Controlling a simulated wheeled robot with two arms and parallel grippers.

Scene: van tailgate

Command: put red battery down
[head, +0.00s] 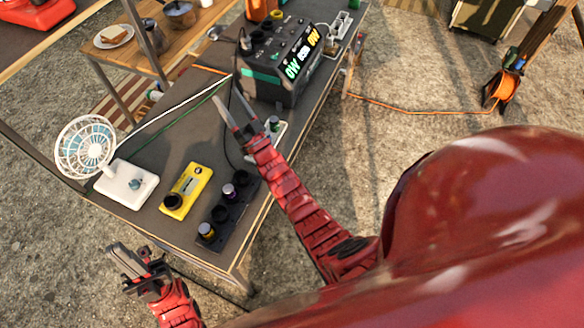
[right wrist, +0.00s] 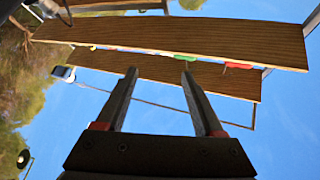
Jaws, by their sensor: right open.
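I cannot make out a red battery in either view. My right gripper (head: 226,94) is open above the grey tabletop, in front of the power station. In the right wrist view, my right gripper (right wrist: 158,73) has its fingers apart with nothing between them. My left gripper (head: 128,250) is off the table's near left edge; its jaw gap is unclear and no held object shows.
A yellow device (head: 186,188) and a white-based fan (head: 125,184) stand left of the holder. The power station (head: 283,60) stands at the back with lit displays. A white device (head: 280,131) is partly hidden by my right arm. An orange cable (head: 420,110) lies on the ground.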

